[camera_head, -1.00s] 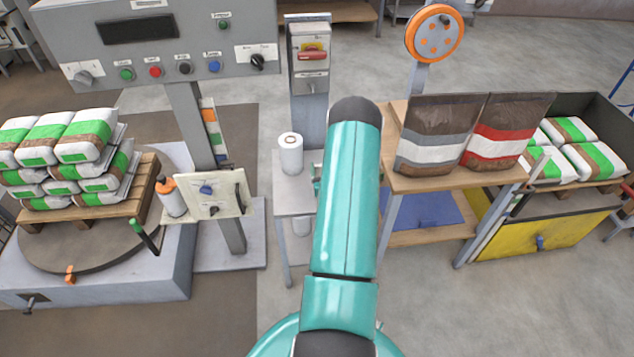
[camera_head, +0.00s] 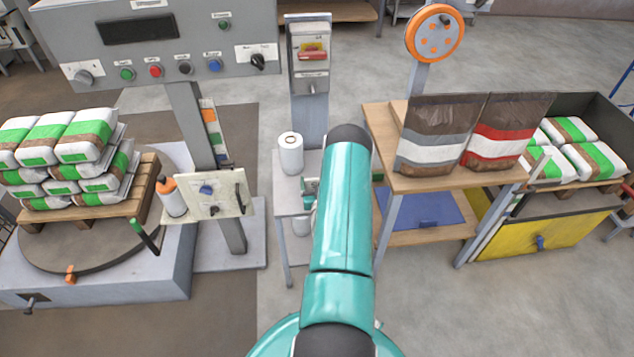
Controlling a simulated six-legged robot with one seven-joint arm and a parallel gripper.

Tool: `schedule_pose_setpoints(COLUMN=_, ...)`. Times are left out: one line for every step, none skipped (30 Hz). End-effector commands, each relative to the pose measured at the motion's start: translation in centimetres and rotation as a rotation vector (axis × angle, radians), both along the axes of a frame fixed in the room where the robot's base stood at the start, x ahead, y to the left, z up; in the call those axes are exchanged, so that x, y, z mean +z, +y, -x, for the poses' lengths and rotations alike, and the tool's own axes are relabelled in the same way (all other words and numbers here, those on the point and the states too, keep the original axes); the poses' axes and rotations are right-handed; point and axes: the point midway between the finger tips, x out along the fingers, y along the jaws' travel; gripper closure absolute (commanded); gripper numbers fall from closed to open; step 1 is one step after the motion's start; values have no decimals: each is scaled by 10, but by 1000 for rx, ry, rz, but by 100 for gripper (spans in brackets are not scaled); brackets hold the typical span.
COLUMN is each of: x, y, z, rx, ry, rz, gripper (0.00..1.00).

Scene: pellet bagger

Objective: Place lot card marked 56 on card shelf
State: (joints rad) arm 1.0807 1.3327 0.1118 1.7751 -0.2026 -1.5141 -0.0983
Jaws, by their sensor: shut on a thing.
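My teal arm (camera_head: 343,215) reaches forward up the middle of the head view. Its own links cover its far end, so I do not see my gripper's fingers or anything between them. Only a small teal and grey part of my arm's far end shows beside the arm, over the small grey table. Several coloured cards, green, orange and blue among them, stand in a narrow upright rack (camera_head: 213,132) on the control post. I cannot read a number 56 anywhere. I cannot tell which surface is the card shelf.
The small grey table (camera_head: 288,203) holds a white roll (camera_head: 290,153). Right of my arm, a wooden bench (camera_head: 390,180) bears two brown bags (camera_head: 438,135). A pallet of green-white sacks (camera_head: 72,150) stands left. The control box (camera_head: 165,45) overhangs at upper left.

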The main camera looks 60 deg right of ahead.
Motion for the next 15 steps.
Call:
schedule_pose_setpoints(x=0, y=0, z=0, rx=0, ry=0, rz=0, gripper=13)
schedule_pose_setpoints(x=0, y=0, z=0, rx=0, ry=0, rz=0, gripper=7)
schedule_pose_setpoints(x=0, y=0, z=0, rx=0, ry=0, rz=0, gripper=0)
schedule_pose_setpoints(x=0, y=0, z=0, rx=0, ry=0, rz=0, gripper=0)
schedule_pose_setpoints(x=0, y=0, z=0, rx=0, ry=0, rz=0, gripper=0)
schedule_pose_setpoints(x=0, y=0, z=0, rx=0, ry=0, rz=0, gripper=0)
schedule_pose_setpoints(x=0, y=0, z=0, rx=0, ry=0, rz=0, gripper=0)
schedule_pose_setpoints(x=0, y=0, z=0, rx=0, ry=0, rz=0, gripper=0)
schedule_pose_setpoints(x=0, y=0, z=0, rx=0, ry=0, rz=0, gripper=0)
schedule_pose_setpoints(x=1, y=0, z=0, rx=0, ry=0, rz=0, gripper=0)
schedule_pose_setpoints(x=1, y=0, z=0, rx=0, ry=0, rz=0, gripper=0)
schedule_pose_setpoints(x=3, y=0, z=0, rx=0, ry=0, rz=0, gripper=0)
schedule_pose_setpoints(x=3, y=2, z=2, rx=0, ry=1, rz=-1, gripper=0)
schedule_pose_setpoints(x=2, y=4, z=4, rx=1, ry=1, rz=-2, gripper=0)
schedule_pose_setpoints(x=2, y=8, z=7, rx=1, ry=3, rz=-3, gripper=0)
